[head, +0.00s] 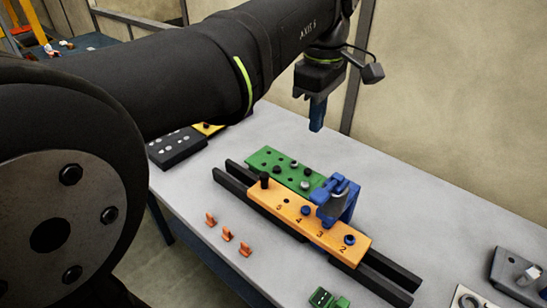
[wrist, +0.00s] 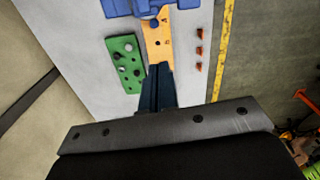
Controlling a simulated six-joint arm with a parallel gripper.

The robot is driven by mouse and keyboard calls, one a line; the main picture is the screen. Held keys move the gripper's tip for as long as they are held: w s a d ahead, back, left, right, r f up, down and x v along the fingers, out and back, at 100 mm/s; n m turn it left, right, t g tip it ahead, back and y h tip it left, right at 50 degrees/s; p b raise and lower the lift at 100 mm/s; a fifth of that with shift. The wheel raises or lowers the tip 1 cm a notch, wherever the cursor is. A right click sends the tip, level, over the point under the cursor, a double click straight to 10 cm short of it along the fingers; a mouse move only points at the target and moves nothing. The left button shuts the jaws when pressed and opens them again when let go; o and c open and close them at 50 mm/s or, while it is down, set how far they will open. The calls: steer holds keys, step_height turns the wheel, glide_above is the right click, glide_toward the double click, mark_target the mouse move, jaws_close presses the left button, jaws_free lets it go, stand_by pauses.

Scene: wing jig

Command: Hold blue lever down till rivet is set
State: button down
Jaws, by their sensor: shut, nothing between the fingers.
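A blue clamp-like tool with a lever (head: 346,187) stands over the orange numbered plate (head: 270,199), near its number 3. In the wrist view the blue tool (wrist: 132,7) is cut off at the top edge. I cannot tell how far down its lever is, or whether a rivet under it is set. In the wrist view the closed fingers (wrist: 158,68) point toward the plate.
The plate lies on black rails (head: 388,279) with a black peg (head: 264,181) standing at its left end. A green board (head: 271,159) with several studs lies behind. Several orange clips (head: 228,234) lie in front. A grey fixture (head: 517,275) stands at right. The table's back right is clear.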

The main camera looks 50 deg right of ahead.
steer(key=shift+s+r, duration=0.1)
stand_by(0.3)
step_height(320, 180, up, 5)
steer(key=m, duration=0.1)
glide_above(316, 199)
steer(key=d, duration=0.2)
steer(key=shift+a+f, duration=0.2)
steer(key=shift+a, duration=0.05)
step_height(316, 199, down, 14)
steer(key=shift+f, duration=0.1)
steer(key=shift+a+f+h, duration=0.4)
steer(key=shift+f+h, duration=0.2)
steer(key=shift+h, duration=0.1)
steer(key=shift+a+f, duration=0.25)
steer(key=shift+f, duration=0.85)
stand_by(0.4)
